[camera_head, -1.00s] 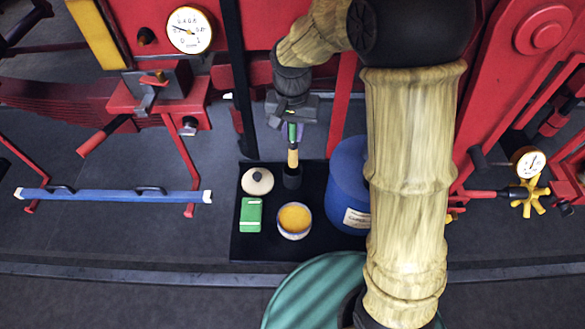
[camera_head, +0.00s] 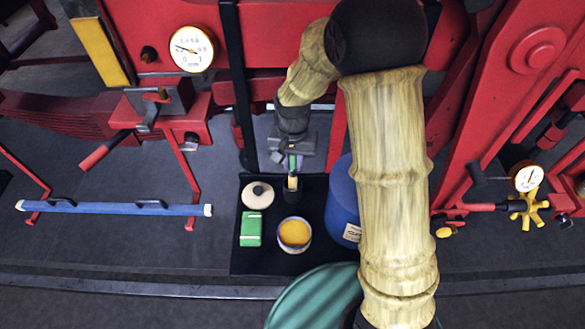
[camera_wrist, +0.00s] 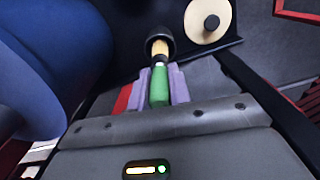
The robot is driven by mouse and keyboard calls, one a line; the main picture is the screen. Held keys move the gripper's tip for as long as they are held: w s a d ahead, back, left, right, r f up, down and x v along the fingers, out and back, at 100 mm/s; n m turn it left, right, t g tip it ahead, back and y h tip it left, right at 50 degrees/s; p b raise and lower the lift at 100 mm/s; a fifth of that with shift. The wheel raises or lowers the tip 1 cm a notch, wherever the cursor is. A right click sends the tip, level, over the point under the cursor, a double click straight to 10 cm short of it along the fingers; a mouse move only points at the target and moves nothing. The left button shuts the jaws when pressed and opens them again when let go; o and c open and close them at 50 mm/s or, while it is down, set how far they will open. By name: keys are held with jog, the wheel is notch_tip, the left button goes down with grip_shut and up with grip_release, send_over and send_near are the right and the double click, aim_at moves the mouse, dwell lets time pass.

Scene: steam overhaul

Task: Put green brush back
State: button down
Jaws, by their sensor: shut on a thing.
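My gripper (camera_head: 292,161) is shut on the green handle of the brush, with a pale purple finger on each side. The green brush (camera_wrist: 159,85) has a dark collar and tan bristles, which also show in the head view (camera_head: 293,183). The bristles point down into the mouth of a small black cup (camera_head: 292,196) on the black tray (camera_head: 262,262). In the wrist view the black cup (camera_wrist: 161,34) surrounds the bristle end, and the green handle stays outside it. How deep the bristles sit is hidden.
On the tray, a cream round lid with a dark knob (camera_head: 257,195) and a green box (camera_head: 251,229) stand left of the cup. A bowl of yellow stuff (camera_head: 295,234) is in front. A blue drum (camera_head: 342,205) stands right. Red machinery (camera_head: 290,62) rises behind.

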aim_at(293, 169)
jog(key=shift+f+p, duration=0.4)
jog(key=shift+f, duration=1.45)
jog(key=c, duration=1.3)
grip_release()
jog(key=shift+r, duration=0.1)
jog(key=shift+w+r, duration=0.1)
jog(key=shift+r, duration=0.5)
notch_tip(293, 169, up, 10)
jog(key=shift+f+b, duration=0.1)
jog(key=shift+b, duration=0.8)
jog(key=shift+r, duration=0.45)
jog(key=shift+s, duration=0.2)
